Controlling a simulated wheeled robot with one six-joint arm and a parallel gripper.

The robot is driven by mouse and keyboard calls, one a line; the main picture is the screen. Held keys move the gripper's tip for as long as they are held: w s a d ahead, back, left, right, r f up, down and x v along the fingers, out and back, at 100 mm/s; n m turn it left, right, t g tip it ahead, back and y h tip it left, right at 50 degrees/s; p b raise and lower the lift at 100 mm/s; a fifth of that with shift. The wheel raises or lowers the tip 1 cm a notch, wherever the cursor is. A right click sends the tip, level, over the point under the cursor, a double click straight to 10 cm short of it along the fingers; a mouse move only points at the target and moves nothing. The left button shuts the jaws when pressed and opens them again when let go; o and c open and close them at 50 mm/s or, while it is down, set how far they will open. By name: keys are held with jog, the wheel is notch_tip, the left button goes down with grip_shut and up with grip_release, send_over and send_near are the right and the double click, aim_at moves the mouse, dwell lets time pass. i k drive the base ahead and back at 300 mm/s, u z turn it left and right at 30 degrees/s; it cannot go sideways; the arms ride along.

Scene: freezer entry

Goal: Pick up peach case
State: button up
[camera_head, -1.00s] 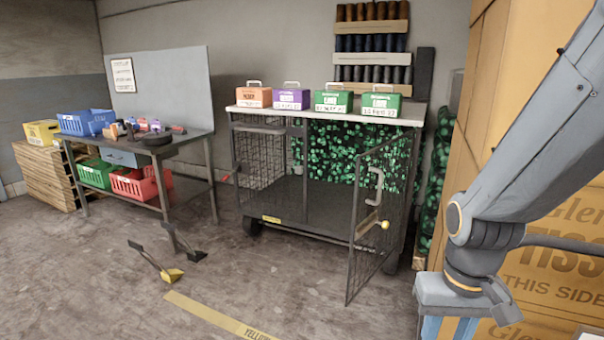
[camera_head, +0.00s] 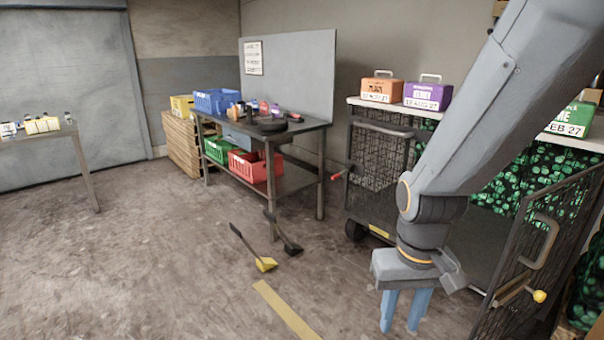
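The peach case (camera_head: 382,90) is an orange box with a handle on top and a white label on its front. It stands upright at the left end of the cage cart's pale top (camera_head: 366,107). My gripper (camera_head: 402,327) hangs low in front of the cart, fingers pointing down. Its two blue fingers are apart with nothing visible between them. It is well below the peach case and apart from it. My arm hides part of the cart top.
A purple case (camera_head: 428,96) stands just right of the peach case, and a green case (camera_head: 572,119) farther right. The cart's mesh door (camera_head: 545,240) stands open. A workbench (camera_head: 262,135) is to the left. Two small scrapers (camera_head: 266,264) lie on the floor. The left floor is clear.

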aim_at(388, 91)
jog(key=u, duration=0.3)
jog(key=i, duration=1.4)
jog(key=z, duration=0.25)
jog(key=i, duration=1.75)
jog(key=z, duration=0.55)
